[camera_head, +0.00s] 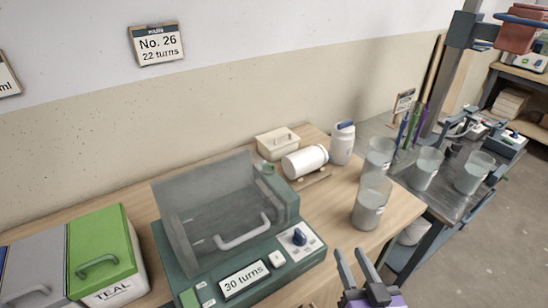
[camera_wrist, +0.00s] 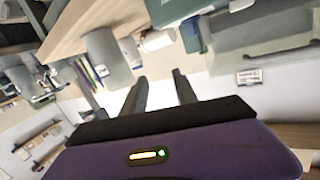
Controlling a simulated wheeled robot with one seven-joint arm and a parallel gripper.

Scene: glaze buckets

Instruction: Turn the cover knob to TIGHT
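The cover knob looks to be the dark blue knob (camera_head: 299,237) on the white panel at the front right of the green machine (camera_head: 180,252). Its markings are too small to read. The machine has a clear cover (camera_head: 215,190) with a light handle (camera_head: 243,232). I cannot tell whether the cover is fully shut. My gripper (camera_head: 357,254) is in front and to the right of the knob, apart from it. Its two fingers are spread with nothing between them. In the wrist view the fingers (camera_wrist: 158,80) are also apart and empty, and part of the machine (camera_wrist: 175,8) shows at the top.
Clear buckets (camera_head: 371,203) stand right of the machine, with more on the grey cart (camera_head: 452,200). A white jar lies on its side (camera_head: 304,161) behind, beside an upright one (camera_head: 342,145). A teal-labelled bin (camera_head: 105,255) is at left. A "30 turns" card (camera_head: 242,280) is on the machine's front.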

